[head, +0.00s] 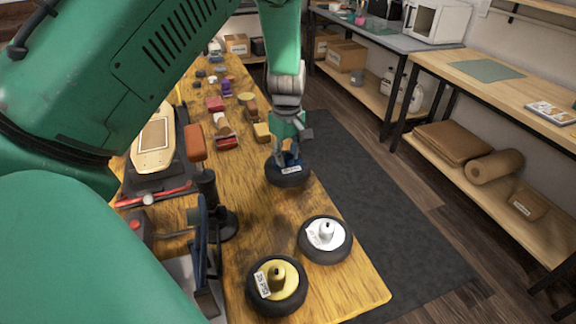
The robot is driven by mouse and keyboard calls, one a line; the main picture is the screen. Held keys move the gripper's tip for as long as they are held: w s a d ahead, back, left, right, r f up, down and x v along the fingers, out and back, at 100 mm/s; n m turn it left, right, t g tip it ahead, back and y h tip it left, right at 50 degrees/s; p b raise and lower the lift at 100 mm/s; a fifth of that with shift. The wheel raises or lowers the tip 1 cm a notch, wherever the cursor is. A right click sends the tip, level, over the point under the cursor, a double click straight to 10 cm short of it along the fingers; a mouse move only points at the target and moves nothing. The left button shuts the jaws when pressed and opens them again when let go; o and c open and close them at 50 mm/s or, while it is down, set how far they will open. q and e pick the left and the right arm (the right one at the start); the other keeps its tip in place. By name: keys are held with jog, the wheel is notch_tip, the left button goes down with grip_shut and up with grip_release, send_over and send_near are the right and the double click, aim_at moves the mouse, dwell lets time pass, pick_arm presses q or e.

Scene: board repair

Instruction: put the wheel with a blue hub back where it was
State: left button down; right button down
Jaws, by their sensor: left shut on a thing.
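The wheel with a blue hub (287,177) is a black tyre with a white label, near the right edge of the wooden table. My left gripper (288,158) comes down over it from above and is shut on it; its fingers cover much of the blue hub. I cannot tell whether the tyre touches the table top or hangs just above it. A wheel with a white hub (325,239) and a wheel with a yellow hub (277,286) lie flat on the table nearer to me. My right gripper is not in view.
The wooden table (347,288) carries a skateboard deck (153,145) on a dark mat, a dark clamp-like stand (214,208) and several small coloured blocks farther back. Bare wood lies between the stand and the wheels. A dark floor mat (370,200) lies right of the table.

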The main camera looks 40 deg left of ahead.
aim_at(289, 163)
pick_arm(q)
jog(key=shift+d+f, duration=0.15)
jog(key=shift+f, duration=0.5)
jog(key=shift+d+f, duration=0.15)
jog(key=shift+f, duration=0.45)
jog(key=shift+d, duration=0.3)
jog(key=shift+d+r, duration=0.1)
jog(key=shift+d, duration=0.25)
jog(key=c, duration=1.6)
grip_release()
jog(key=shift+a+f, duration=0.15)
jog(key=shift+f, duration=0.05)
jog(key=o, duration=0.4)
jog(key=shift+a, duration=0.2)
jog(key=shift+s+a+f, duration=0.1)
jog(key=shift+a+f, duration=0.05)
jog(key=shift+a, duration=0.1)
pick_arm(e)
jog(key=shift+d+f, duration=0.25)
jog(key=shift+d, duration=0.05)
pick_arm(q)
jog(key=shift+d, duration=0.1)
jog(key=shift+d, duration=0.1)
notch_tip(289, 163, up, 12)
jog(key=shift+r+p, duration=0.25)
jog(key=shift+p, duration=0.45)
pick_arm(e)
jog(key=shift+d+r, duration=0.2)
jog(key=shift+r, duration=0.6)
